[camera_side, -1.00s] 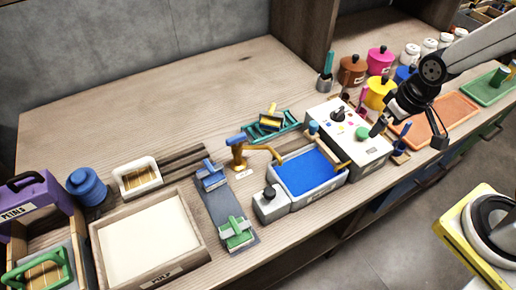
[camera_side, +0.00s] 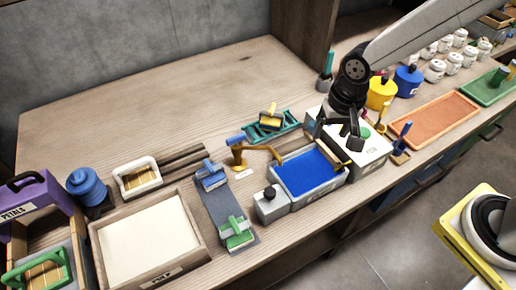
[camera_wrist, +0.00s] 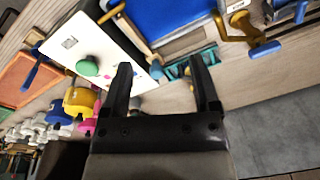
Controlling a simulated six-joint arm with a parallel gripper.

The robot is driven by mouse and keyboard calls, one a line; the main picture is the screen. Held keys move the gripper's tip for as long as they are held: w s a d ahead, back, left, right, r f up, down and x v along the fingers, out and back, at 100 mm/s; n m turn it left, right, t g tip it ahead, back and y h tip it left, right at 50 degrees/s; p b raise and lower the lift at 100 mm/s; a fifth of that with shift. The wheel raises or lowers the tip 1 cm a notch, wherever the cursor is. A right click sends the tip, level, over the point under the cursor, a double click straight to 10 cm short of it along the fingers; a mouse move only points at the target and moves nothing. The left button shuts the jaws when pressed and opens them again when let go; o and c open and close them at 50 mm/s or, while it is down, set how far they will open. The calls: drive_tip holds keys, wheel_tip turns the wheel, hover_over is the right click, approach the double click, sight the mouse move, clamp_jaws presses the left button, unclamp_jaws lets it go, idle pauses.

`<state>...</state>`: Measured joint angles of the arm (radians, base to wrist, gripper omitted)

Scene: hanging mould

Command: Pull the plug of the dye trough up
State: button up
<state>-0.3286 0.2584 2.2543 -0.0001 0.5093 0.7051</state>
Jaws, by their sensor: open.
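The dye trough (camera_side: 324,187) is a grey basin filled with blue dye in the middle of the bench. The blue dye also shows at the top of the wrist view (camera_wrist: 172,12). A black knob (camera_side: 270,192) stands on the grey block at its left end. A small blue knob (camera_wrist: 156,69) shows just beside one finger in the wrist view; I cannot tell which knob is the plug. My gripper (camera_side: 337,128) is open and empty, above the trough's back right end and the white control box. In the wrist view its two black fingers (camera_wrist: 163,75) are spread wide.
The white control box (camera_side: 366,155) with a green button (camera_wrist: 87,67) stands right of the trough. Dye pots (camera_side: 381,94) and an orange tray (camera_side: 434,118) lie right. The back left bench is clear.

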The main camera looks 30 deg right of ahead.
sight(270, 191)
drive_tip(key=a+f+m, duration=0.1)
drive_tip(key=a, duration=0.4)
drive_tip(key=a+f+m+g, duration=0.1)
drive_tip(key=a+m, duration=0.1)
drive_tip(key=a, duration=0.3)
drive_tip(key=a+f+m, duration=0.1)
drive_tip(key=a, duration=0.4)
drive_tip(key=shift+s+m, duration=0.3)
drive_tip(key=shift+f, duration=0.2)
drive_tip(key=shift+f, duration=3.75)
clamp_jaws()
